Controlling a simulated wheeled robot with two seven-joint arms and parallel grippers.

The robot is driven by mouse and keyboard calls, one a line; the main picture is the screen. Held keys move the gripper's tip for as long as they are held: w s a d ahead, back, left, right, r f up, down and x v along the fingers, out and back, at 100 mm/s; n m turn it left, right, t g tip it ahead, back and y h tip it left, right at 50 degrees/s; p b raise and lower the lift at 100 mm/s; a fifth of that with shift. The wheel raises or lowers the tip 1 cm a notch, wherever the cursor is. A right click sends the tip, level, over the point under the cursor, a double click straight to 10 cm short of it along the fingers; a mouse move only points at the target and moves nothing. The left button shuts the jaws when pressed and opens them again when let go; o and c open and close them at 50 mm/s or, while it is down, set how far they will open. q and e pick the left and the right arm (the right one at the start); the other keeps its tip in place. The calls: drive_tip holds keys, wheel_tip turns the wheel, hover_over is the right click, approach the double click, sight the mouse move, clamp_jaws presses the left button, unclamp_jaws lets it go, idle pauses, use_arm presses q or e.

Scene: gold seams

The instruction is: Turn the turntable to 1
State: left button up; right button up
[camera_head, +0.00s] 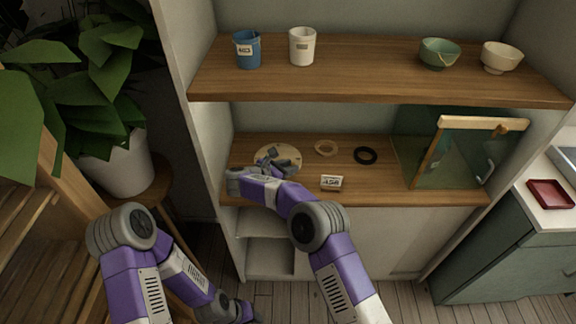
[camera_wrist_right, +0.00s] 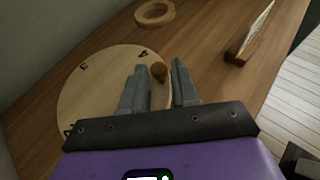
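The turntable (camera_head: 290,153) is a round pale wooden disc on the left of the cabinet's lower wooden shelf. In the right wrist view the turntable (camera_wrist_right: 95,95) shows a small brown knob (camera_wrist_right: 159,72) near its edge and dark marks around its rim, one like a 4. My right gripper (camera_head: 276,163) is over the turntable. In the wrist view its fingers (camera_wrist_right: 160,66) are apart, with the knob between their tips; I cannot tell whether either touches it. My left arm hangs low at the left, and its gripper (camera_head: 240,312) is small and unclear near the bottom edge.
A wooden ring (camera_head: 326,148), a black ring (camera_head: 366,155) and a small sign (camera_head: 331,182) lie right of the turntable. A glass-fronted box (camera_head: 460,160) stands farther right. The upper shelf (camera_head: 380,85) above holds cups and bowls. A potted plant (camera_head: 118,165) stands left.

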drive_tip(key=shift+o, duration=0.9)
drive_tip(key=shift+r, duration=0.1)
drive_tip(key=shift+a+r, duration=0.1)
drive_tip(key=shift+r, duration=0.05)
drive_tip(key=p+v, duration=0.2)
drive_tip(key=v, duration=0.5)
drive_tip(key=shift+s+a, duration=0.1)
drive_tip(key=shift+s, duration=0.05)
